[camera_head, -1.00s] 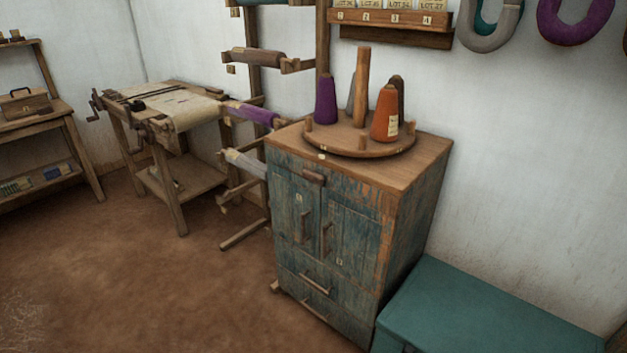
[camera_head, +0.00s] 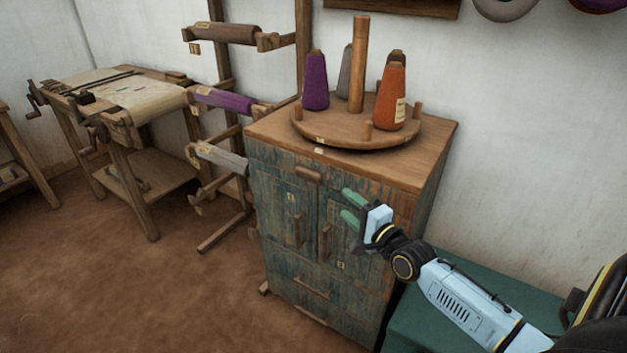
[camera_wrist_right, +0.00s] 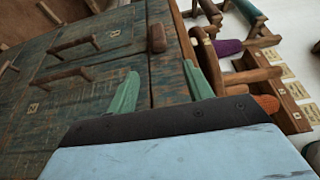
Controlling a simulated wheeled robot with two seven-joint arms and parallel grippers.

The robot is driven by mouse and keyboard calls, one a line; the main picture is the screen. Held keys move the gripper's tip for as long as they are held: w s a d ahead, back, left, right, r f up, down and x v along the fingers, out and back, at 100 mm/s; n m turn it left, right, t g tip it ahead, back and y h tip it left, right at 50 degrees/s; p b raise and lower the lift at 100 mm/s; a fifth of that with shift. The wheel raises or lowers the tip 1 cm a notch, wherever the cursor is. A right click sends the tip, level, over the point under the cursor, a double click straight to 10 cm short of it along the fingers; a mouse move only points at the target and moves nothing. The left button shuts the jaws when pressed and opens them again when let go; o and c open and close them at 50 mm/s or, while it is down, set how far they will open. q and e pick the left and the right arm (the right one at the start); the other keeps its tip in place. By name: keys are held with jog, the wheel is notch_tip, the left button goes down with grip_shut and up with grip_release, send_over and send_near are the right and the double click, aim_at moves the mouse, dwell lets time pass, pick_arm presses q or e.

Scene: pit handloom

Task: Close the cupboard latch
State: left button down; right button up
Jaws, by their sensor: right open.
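The cupboard (camera_head: 272,222) has worn blue-green doors with vertical wooden handles; both doors look shut. The latch (camera_head: 308,173) is a small brown wooden block at the top of the doors, where they meet. It also shows in the right wrist view (camera_wrist_right: 157,38), beyond the fingertips. It looks roughly level; whether it spans both doors I cannot tell. My right gripper (camera_head: 347,207) is in front of the upper right door, right of and below the latch. Its green fingers (camera_wrist_right: 160,88) are apart with nothing between them. My left gripper is not in view.
A round wooden stand (camera_head: 345,140) with several yarn cones sits on the cupboard top. A teal chest (camera_head: 425,325) stands right of the cupboard, under my right arm. A rack with yarn rolls (camera_head: 222,100) and a wooden workbench (camera_head: 135,95) stand to the left. The floor in front is clear.

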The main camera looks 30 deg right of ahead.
aim_at(319, 182)
jog(key=w+b, duration=0.3)
jog(key=w, duration=0.8)
jog(key=shift+f, duration=0.2)
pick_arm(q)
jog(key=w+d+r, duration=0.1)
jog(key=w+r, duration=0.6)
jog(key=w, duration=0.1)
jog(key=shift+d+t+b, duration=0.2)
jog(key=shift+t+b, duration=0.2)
pick_arm(e)
jog(key=shift+w, duration=0.85)
jog(key=c, duration=1)
